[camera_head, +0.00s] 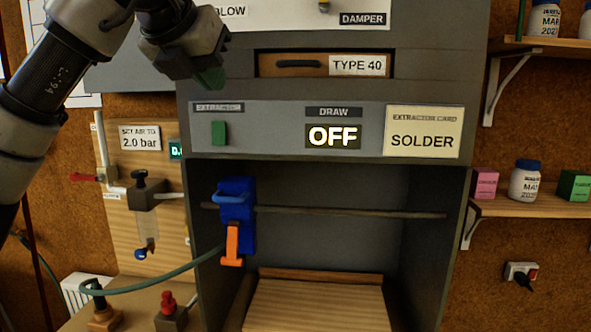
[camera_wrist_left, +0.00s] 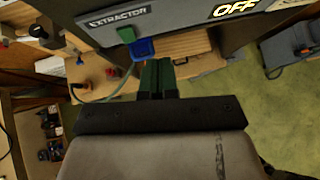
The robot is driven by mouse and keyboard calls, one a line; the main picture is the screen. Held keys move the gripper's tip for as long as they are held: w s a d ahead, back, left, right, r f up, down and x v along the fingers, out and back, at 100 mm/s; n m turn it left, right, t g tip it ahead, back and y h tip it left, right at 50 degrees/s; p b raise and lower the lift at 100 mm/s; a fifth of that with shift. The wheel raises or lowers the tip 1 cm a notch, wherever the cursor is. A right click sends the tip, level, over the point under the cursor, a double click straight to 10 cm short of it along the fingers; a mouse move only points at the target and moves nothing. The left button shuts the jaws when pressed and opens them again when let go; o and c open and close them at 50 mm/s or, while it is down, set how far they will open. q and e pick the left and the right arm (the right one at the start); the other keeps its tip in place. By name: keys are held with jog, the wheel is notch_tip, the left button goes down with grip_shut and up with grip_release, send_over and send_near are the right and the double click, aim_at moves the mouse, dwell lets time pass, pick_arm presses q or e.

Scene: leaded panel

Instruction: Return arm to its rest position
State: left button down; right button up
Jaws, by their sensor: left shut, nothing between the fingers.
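My left gripper (camera_head: 210,78) hangs at the top of the head view, in front of the cabinet's upper part and above the extractor panel (camera_head: 280,130). Its green fingers are together and empty. They also show in the left wrist view (camera_wrist_left: 157,78), with the extractor panel beyond them. The green extractor switch (camera_head: 219,133) is below the gripper and apart from it in the head view. The draw display (camera_head: 332,136) reads OFF. My right gripper is not in view.
A blue clamp (camera_head: 237,205) with an orange lever (camera_head: 232,246) sits on a rod (camera_head: 350,212) inside the cabinet. A green hose (camera_head: 150,285) runs left from there. A regulator (camera_head: 146,195) is on the left board. Shelves (camera_head: 540,207) with jars and boxes are at right.

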pick_arm(q)
jog(key=s+d+f+m+g+h, duration=0.1)
jog(key=d+f+m+g+h, duration=0.5)
jog(key=d+f+h, duration=0.95)
jog(key=s+a+f+m+t+y, duration=0.2)
jog(key=a+f+m+t+y, duration=0.6)
jog(key=f+m, duration=0.7)
jog(key=s+a+f+m+t+y, duration=0.1)
jog(key=a+f+m+t+y, duration=0.5)
jog(key=a+f+m+y, duration=0.9)
jog(key=s+d+f+g+h, duration=0.35)
jog(key=s+f+g, duration=0.35)
jog(key=s+f, duration=0.4)
jog(key=s+a+f+g+h, duration=0.1)
jog(key=s+f+g, duration=0.25)
jog(key=s, duration=0.35)
jog(key=s+f+g, duration=0.3)
jog(key=s+g, duration=0.1)
jog(key=s, duration=0.4)
notch_tip(320, 180, down, 27)
jog(key=g, duration=0.1)
jog(key=s+a+f+g, duration=0.1)
jog(key=s+a+f, duration=0.2)
jog(key=s+f, duration=1.3)
jog(key=shift+s, duration=0.5)
